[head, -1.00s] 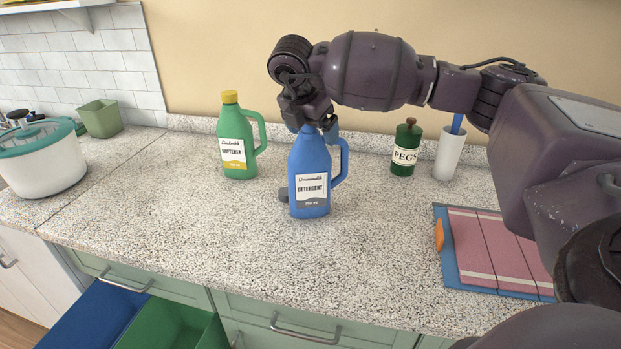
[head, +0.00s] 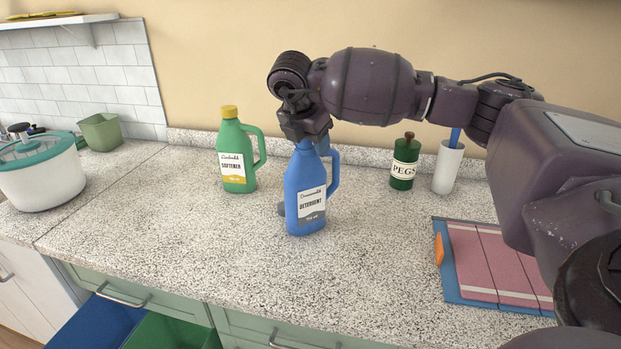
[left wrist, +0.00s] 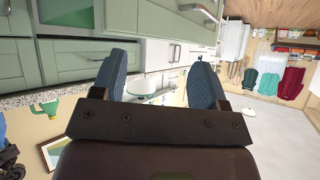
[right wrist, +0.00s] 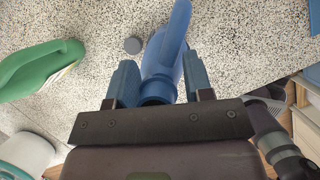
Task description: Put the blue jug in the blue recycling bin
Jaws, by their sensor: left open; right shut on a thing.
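The blue jug (head: 306,190), labelled detergent, is near the middle of the worktop in the head view, slightly tilted. My right gripper (head: 305,140) is above it and shut on its neck. In the right wrist view the jug (right wrist: 172,45) lies between the blue fingers of the right gripper (right wrist: 157,88), its handle pointing up the picture. The blue recycling bin (head: 97,328) shows at the lower left of the head view, below the worktop edge. My left gripper (left wrist: 158,80) is open and empty in its wrist view, away from the worktop. It is not in the head view.
A green softener jug (head: 235,155) stands left of the blue jug. A green bin (head: 170,334) is beside the blue bin. A dark cap-like disc (right wrist: 133,45) lies near the jug. A pegs jar (head: 404,165) and white cup (head: 447,168) stand right. The front worktop is clear.

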